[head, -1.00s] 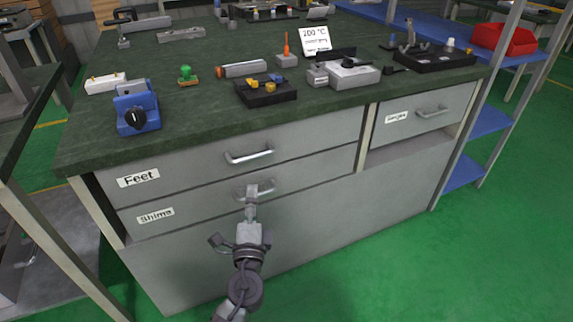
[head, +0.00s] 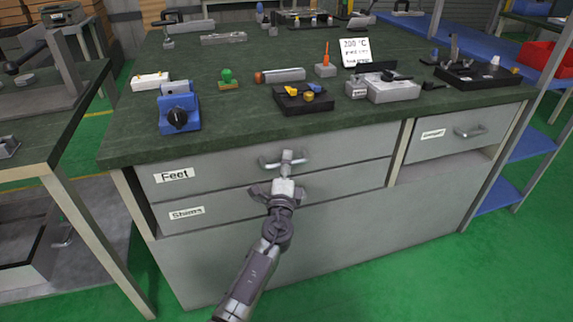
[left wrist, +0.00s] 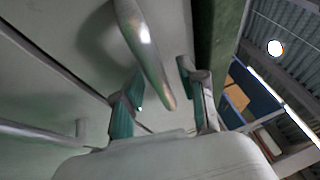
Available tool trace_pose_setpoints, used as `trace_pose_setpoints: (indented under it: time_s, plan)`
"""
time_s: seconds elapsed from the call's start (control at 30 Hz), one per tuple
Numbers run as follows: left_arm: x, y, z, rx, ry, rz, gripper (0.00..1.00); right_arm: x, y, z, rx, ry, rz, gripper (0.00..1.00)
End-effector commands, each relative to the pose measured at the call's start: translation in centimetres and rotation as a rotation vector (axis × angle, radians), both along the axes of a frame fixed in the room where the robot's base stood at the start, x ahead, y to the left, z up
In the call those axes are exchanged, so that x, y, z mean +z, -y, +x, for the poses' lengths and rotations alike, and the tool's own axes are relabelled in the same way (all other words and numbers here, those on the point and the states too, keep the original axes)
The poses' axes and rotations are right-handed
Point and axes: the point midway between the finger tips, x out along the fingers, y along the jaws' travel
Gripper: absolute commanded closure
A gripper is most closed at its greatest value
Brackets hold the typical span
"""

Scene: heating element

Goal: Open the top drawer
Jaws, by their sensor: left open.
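The top drawer (head: 225,168), labelled "Feet", is closed in the grey workbench. Its metal bar handle (head: 270,163) is partly hidden by my left gripper (head: 287,160) in the head view. In the left wrist view, the handle (left wrist: 143,45) runs down toward the space between the two teal-padded fingers of my left gripper (left wrist: 160,98). The fingers are open and spread to either side of the handle's lower end. I cannot tell whether they touch it. My right gripper is not in view.
The "Shims" drawer (head: 235,204) is closed just below; its handle (left wrist: 40,132) shows in the left wrist view. Another closed drawer (head: 440,138) is at the right. The dark green worktop (head: 230,125) overhangs the drawers and carries several tools. Green floor is open in front.

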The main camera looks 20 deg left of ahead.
Motion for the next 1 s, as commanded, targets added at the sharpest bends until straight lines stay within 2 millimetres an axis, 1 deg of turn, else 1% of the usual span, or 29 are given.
trace_pose_setpoints:
  time_s: [0.13, 0.27, 0.3, 0.37, 0.4, 0.8, 1.0]
  plan:
    - [0.00, 0.00, -0.02, 0.000, 0.000, 0.000, 0.59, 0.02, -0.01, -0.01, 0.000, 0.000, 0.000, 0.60]
    - [0.00, 0.01, -0.03, 0.000, 0.000, 0.000, 0.80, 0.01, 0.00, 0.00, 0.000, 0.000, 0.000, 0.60]
    - [0.00, 0.01, -0.03, 0.000, 0.000, 0.000, 0.87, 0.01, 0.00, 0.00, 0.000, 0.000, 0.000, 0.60]
    - [-0.01, 0.01, -0.04, 0.000, 0.000, 0.000, 0.97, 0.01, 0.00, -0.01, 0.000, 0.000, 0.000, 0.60]
    - [-0.01, 0.01, -0.04, 0.000, 0.000, 0.000, 1.00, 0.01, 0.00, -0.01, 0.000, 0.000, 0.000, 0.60]
    - [-0.05, 0.04, -0.10, 0.000, 0.000, 0.000, 1.00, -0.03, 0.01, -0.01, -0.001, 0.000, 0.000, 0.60]
    - [-0.18, 0.44, -0.69, -0.001, -0.002, 0.001, 1.00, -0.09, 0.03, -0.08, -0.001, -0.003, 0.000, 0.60]
